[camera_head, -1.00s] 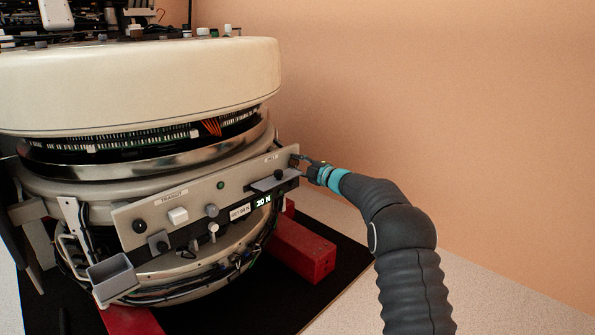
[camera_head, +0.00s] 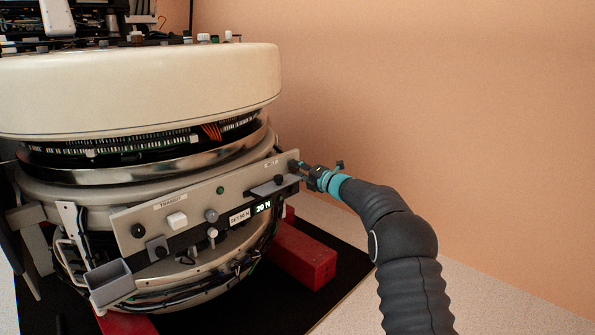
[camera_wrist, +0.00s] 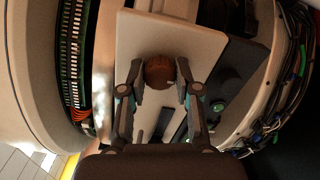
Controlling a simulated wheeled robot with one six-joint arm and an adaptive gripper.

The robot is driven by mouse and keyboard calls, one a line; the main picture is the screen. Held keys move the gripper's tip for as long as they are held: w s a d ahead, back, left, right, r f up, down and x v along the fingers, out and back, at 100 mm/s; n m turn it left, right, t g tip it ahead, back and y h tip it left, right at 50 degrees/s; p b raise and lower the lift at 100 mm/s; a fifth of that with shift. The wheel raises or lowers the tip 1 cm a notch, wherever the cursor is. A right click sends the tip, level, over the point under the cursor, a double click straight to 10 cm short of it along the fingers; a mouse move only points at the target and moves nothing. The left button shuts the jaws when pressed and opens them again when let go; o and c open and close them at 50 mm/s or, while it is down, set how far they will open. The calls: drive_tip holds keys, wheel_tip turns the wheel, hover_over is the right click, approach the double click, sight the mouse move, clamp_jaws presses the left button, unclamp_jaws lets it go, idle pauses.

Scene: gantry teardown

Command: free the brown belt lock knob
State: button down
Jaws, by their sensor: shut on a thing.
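The brown belt lock knob (camera_wrist: 160,72) is a round, ridged knob on the pale panel plate (camera_wrist: 180,40) in the wrist view. My gripper (camera_wrist: 161,82) has one finger on each side of the knob and is shut on it. In the head view my gripper (camera_head: 302,167) is at the right end of the grey control panel (camera_head: 130,222). The knob is too small and too covered by the fingers to make out clearly there.
The panel carries several knobs, a white button (camera_head: 177,220) and a display (camera_head: 263,207) reading 20 N. A grey open box (camera_head: 108,285) hangs at its left end. A red block (camera_head: 305,258) lies below. Right of the arm is a bare wall.

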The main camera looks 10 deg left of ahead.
idle(0.4)
drive_tip(key=c, duration=0.8)
unclamp_jaws()
drive_tip(key=shift+d, duration=0.1)
drive_tip(key=v, duration=1.2)
